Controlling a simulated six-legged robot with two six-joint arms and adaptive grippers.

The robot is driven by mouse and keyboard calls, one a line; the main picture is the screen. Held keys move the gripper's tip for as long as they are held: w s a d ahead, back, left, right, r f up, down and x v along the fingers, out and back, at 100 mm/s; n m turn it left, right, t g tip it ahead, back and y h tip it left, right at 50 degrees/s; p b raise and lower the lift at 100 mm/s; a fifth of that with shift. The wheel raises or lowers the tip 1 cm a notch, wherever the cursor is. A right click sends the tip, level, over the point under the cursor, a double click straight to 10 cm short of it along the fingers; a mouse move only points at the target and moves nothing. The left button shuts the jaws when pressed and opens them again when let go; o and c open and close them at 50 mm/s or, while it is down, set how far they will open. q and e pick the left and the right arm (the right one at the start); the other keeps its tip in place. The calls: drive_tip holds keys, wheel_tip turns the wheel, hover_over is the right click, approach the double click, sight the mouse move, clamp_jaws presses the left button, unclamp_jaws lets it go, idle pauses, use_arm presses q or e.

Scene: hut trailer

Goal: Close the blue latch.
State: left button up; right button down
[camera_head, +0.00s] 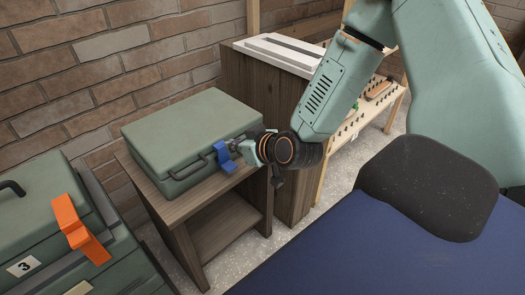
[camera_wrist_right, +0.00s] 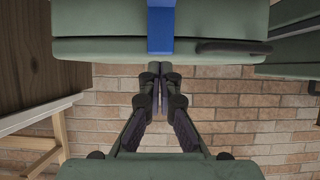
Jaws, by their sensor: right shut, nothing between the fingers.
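The blue latch (camera_head: 224,163) is on the front of a green case (camera_head: 185,130), to the right of its dark handle (camera_head: 187,170). In the right wrist view the blue latch (camera_wrist_right: 160,28) is a vertical strip crossing the case's front edge; whether it lies flush I cannot tell. The case lid looks down. My right gripper (camera_head: 234,146) is at the latch in the head view, partly covering it. In the wrist view its shut, empty fingertips (camera_wrist_right: 160,72) are just below the strip; contact is unclear. My left gripper is not in view.
The case stands on a small wooden stand (camera_head: 188,212). Green cases with an orange latch (camera_head: 77,228) are at lower left. A wooden cabinet (camera_head: 283,115) stands to the right. A bed with a dark blue cover (camera_head: 340,255) and dark pillow (camera_head: 430,188) fills the lower right. Brick wall is behind.

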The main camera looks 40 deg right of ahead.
drive_tip(key=s+r+p, duration=0.2)
drive_tip(key=s+p, duration=0.4)
drive_tip(key=s, duration=0.3)
drive_tip(key=shift+s+d+r+p, duration=0.2)
drive_tip(key=shift+s+d+p, duration=0.1)
drive_tip(key=shift+d+p, duration=0.1)
idle(0.4)
drive_tip(key=s+a+f+g, duration=0.3)
drive_tip(key=s+f+g, duration=0.1)
drive_tip(key=s, duration=0.3)
drive_tip(key=s+a+f+m+g, duration=0.1)
drive_tip(key=s+a+f+g, duration=0.2)
drive_tip(key=s, duration=0.5)
drive_tip(key=s+a+f+g, duration=0.3)
drive_tip(key=s+f+g, duration=0.2)
drive_tip(key=s+f, duration=0.2)
drive_tip(key=shift+s+h, duration=0.4)
drive_tip(key=shift+s, duration=0.05)
